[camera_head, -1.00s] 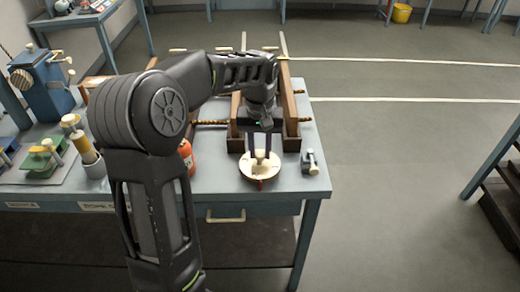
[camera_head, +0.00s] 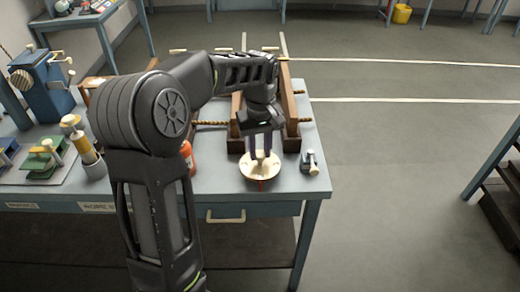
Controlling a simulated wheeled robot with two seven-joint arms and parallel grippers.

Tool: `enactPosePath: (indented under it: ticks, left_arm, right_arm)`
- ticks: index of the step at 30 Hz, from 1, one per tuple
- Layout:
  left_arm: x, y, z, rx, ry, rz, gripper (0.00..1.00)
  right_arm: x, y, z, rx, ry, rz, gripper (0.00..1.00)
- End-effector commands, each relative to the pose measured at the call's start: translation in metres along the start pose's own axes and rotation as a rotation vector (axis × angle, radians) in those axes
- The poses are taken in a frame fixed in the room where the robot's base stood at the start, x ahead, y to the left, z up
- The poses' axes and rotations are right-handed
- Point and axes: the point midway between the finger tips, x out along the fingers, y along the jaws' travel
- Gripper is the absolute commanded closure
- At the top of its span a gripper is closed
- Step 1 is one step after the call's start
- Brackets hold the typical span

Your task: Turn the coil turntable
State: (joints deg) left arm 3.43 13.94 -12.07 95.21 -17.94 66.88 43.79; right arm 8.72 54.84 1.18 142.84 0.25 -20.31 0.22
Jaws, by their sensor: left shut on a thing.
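The fingers and wrist hide part of the turntable. My right gripper is not in view.
A wooden frame with a rope (camera_head: 212,123) stands behind the turntable. A small grey clamp-like item (camera_head: 311,162) lies to its right, and an orange-red bottle (camera_head: 187,155) to its left. A bench drawer (camera_head: 226,216) is below. Open floor lies to the right.

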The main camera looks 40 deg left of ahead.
Motion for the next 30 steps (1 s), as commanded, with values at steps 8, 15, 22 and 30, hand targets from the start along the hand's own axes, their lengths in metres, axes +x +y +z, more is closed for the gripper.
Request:
enactPosePath:
  ticks: [8, 15, 22, 30]
  left_arm:
    - [-0.001, 0.0, -0.001, 0.001, 0.002, 0.002, 0.54]
    - [0.0, 0.0, 0.0, 0.001, 0.001, 0.001, 0.52]
    - [-0.013, 0.001, -0.001, 0.001, 0.004, 0.003, 0.52]
    - [-0.057, 0.001, -0.001, 0.002, 0.004, 0.004, 0.52]
  right_arm:
    - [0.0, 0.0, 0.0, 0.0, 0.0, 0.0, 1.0]
    - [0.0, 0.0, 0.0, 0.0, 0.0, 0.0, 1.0]
    - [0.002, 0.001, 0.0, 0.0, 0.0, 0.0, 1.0]
    - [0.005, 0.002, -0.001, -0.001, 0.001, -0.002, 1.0]
